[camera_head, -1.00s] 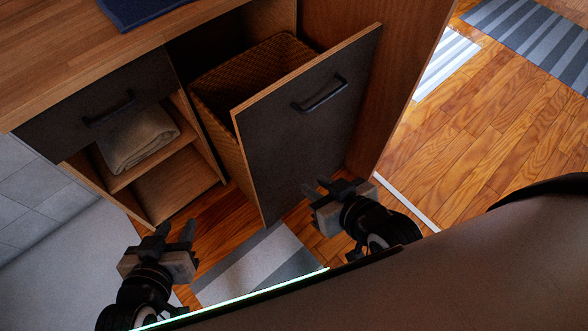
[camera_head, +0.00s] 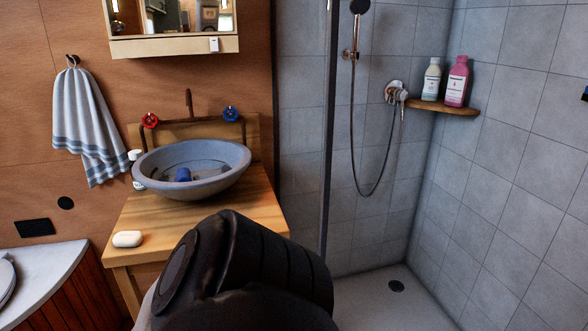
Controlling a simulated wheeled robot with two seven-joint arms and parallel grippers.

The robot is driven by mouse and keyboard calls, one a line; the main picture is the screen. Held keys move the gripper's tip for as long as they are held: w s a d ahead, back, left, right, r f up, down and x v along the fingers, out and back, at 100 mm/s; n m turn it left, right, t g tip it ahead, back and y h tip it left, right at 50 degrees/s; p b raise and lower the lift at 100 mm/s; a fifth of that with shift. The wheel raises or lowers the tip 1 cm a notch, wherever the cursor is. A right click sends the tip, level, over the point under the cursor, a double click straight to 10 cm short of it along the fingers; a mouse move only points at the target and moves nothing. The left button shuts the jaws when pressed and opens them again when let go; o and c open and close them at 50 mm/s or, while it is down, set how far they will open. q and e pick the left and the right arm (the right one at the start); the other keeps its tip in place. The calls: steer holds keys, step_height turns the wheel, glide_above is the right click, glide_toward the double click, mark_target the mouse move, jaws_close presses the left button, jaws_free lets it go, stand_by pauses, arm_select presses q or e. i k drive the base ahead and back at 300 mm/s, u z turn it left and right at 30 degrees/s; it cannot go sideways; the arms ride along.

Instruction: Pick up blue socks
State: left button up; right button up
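A small blue item (camera_head: 183,174), which looks like the rolled-up blue socks, lies inside the grey oval basin (camera_head: 208,183). It is small in the picture, so its exact form is hard to tell. The basin stands on a wooden counter (camera_head: 160,222). Neither of my grippers is in view. A large dark part of my own body fills the lower middle and hides the front of the counter.
A white soap-like object (camera_head: 127,239) and a small bottle (camera_head: 135,168) stand left of the basin. A striped towel (camera_head: 84,124) hangs on the left wall. A mirror cabinet (camera_head: 172,46) is above. On the right, a tiled shower has a shelf (camera_head: 440,108) with two bottles.

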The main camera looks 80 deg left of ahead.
mark_target(184, 175)
steer(key=u, duration=3.25)
steer(key=k, duration=0.65)
steer(key=u, duration=0.75)
steer(key=i, duration=1.65)
steer(key=z, duration=0.4)
